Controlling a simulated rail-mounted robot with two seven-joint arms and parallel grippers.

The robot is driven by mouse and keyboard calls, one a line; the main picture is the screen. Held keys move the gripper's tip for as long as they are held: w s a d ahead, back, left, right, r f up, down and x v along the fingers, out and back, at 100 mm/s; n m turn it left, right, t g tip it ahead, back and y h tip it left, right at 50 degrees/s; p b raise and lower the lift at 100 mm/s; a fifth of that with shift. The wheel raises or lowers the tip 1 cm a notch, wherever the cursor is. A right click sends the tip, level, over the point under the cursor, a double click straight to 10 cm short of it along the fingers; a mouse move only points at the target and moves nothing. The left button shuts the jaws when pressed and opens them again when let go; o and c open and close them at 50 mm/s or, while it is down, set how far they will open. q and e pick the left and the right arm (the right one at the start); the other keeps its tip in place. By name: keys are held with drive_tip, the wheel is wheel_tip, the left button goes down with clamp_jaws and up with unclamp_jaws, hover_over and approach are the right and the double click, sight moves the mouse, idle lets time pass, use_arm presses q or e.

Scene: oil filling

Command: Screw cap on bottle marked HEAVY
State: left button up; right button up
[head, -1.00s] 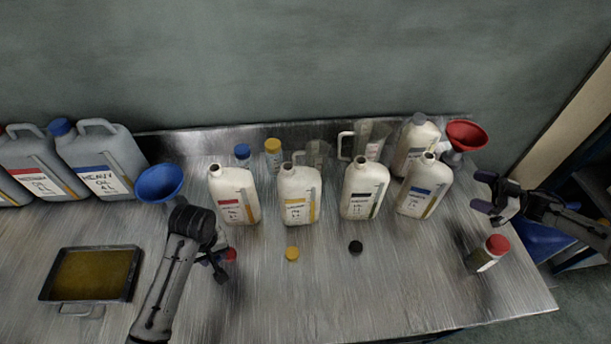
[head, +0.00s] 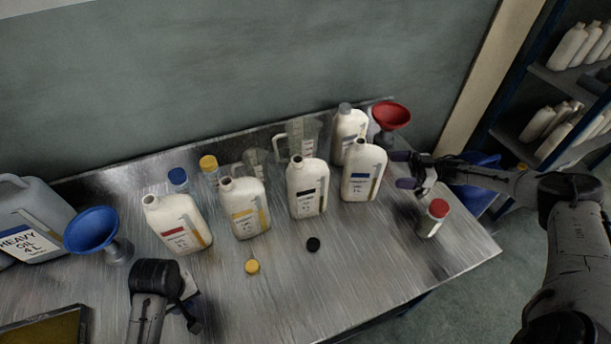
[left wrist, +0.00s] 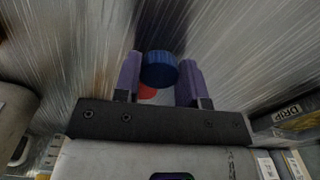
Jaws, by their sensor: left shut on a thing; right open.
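My left gripper (head: 188,308) is over the front left of the table, and its fingers are mostly hidden in the head view. In the left wrist view a blue cap (left wrist: 160,70) is held between its purple fingers. A large grey jug (head: 30,222) at the far left has a blue label reading HEAVY OIL 4L. A white bottle (head: 364,172) with a matching blue label stands uncapped at the right of the bottle row; its text is too small to read. My right gripper (head: 403,170) is open, close to that bottle's right side, with no clear contact.
Uncapped white bottles have red (head: 180,222), yellow (head: 245,208) and black (head: 307,186) labels. A red-capped jar (head: 433,218) stands near the right edge.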

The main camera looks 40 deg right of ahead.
sight(371, 169)
drive_tip(key=shift+x, duration=1.85)
drive_tip(key=shift+s+a+x, duration=0.1)
drive_tip(key=shift+x, duration=1.2)
drive_tip(key=shift+s+a+x, duration=0.1)
drive_tip(key=shift+a+x, duration=0.05)
drive_tip(key=shift+x, duration=1.1)
drive_tip(key=shift+f, duration=0.15)
clamp_jaws()
